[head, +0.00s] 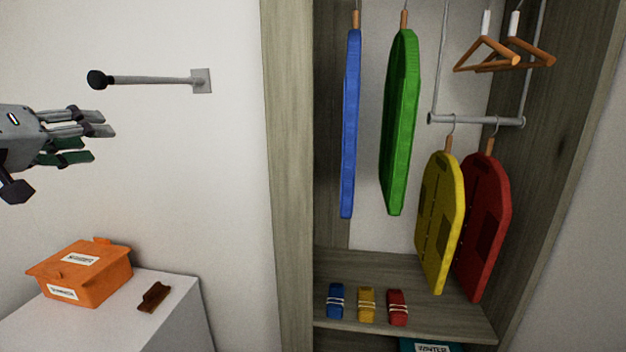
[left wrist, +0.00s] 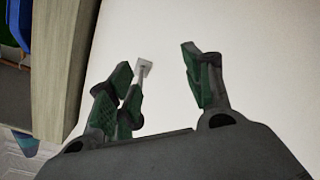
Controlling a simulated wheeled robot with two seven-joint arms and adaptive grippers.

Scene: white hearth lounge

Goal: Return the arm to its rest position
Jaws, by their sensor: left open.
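My left gripper (head: 98,139) comes in from the left edge of the head view, in front of the white wall. Its grey and green fingers are apart and nothing is between them. In the left wrist view the gripper (left wrist: 165,82) shows its green-padded fingers spread, with the pale wall beyond. It is below the wall peg (head: 150,80) in the head view and above the level of the orange box. My right gripper is not in either view.
An orange box (head: 88,276) and a brown object (head: 154,297) sit on a white cabinet (head: 183,315) at lower left. A wooden wardrobe (head: 288,180) holds blue, green, yellow and red hanging items. Small rolled bundles (head: 366,304) lie on its shelf. Wall space right of the gripper is clear.

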